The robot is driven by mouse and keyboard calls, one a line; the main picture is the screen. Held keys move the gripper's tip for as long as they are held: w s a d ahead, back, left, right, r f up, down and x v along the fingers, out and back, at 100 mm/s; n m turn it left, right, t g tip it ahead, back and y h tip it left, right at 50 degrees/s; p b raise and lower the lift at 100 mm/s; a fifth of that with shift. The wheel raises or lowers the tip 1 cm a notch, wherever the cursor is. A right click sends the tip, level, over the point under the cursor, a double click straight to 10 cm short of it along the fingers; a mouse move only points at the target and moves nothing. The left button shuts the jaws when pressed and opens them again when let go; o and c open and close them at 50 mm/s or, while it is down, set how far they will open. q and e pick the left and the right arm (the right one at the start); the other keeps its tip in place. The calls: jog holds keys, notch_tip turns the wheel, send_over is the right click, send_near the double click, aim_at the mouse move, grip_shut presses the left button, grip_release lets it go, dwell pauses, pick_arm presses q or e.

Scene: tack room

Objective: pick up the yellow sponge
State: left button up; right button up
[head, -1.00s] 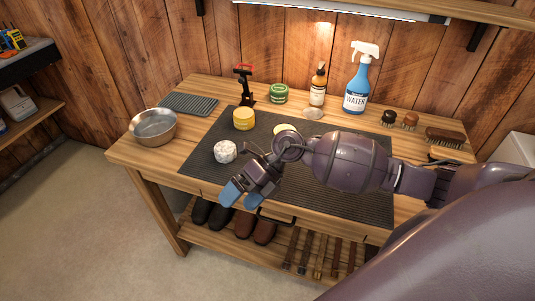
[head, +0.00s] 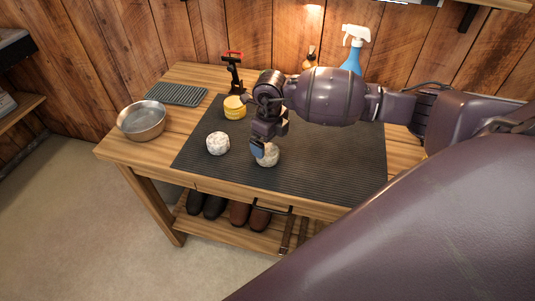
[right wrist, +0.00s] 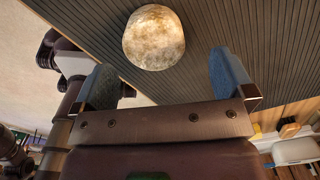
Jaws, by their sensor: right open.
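A pale, rough, round lump (head: 268,157) sits on the dark ribbed mat, partly behind my right gripper. It looks yellowish and sponge-like in the right wrist view (right wrist: 154,38), just beyond the fingertips. A similar whiter lump (head: 218,144) sits to its left. A yellow, banded round thing (head: 234,107) stands farther back; I cannot tell for sure which is the yellow sponge. My right gripper (head: 260,147) points down over the mat, open and empty, with its blue-grey fingers wide apart in the right wrist view (right wrist: 162,78). My left gripper is not in view.
The ribbed mat (head: 330,165) covers much of the wooden bench (head: 183,78). A metal bowl (head: 142,120) and grey pad (head: 176,94) are at left. A red-topped black tool (head: 233,72) and blue spray bottle (head: 353,52) stand at the back. Shoes (head: 239,213) are below.

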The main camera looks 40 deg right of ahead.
aim_at(268, 150)
jog(key=f, duration=0.4)
jog(key=shift+a, duration=0.35)
jog(key=shift+f, duration=0.65)
jog(key=shift+c, duration=0.3)
jog(key=c, duration=0.9)
jog(key=shift+r, duration=0.15)
